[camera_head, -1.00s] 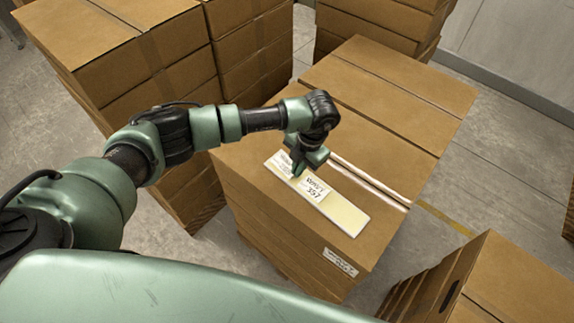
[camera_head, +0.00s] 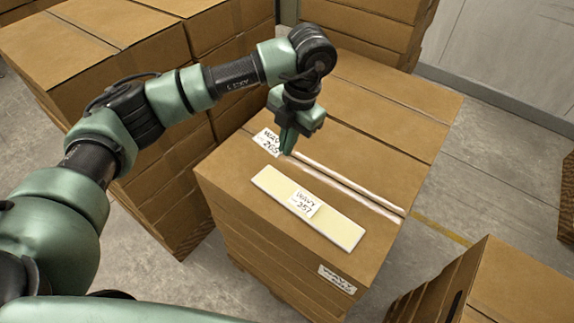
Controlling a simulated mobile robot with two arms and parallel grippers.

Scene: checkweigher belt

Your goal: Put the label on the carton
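A white label reading "WAVY 265" (camera_head: 268,142) is at the fingertips of my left gripper (camera_head: 287,150). The fingers look shut on its right edge, and it appears to hang just above the carton top. A pale yellow backing strip (camera_head: 345,233) lies on the front carton (camera_head: 230,168). The strip bears a second white label, "WAVY 257" (camera_head: 304,204), near its middle; its left part is bare. Another white label (camera_head: 337,279) is on the carton's front side, low at the right. My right gripper is not in view.
The front carton tops a stack, with shiny clear tape (camera_head: 350,184) along a seam behind the strip. More carton stacks stand at the left (camera_head: 110,70) and back (camera_head: 365,30). An open-sided carton (camera_head: 505,285) is at lower right. Grey floor shows at right.

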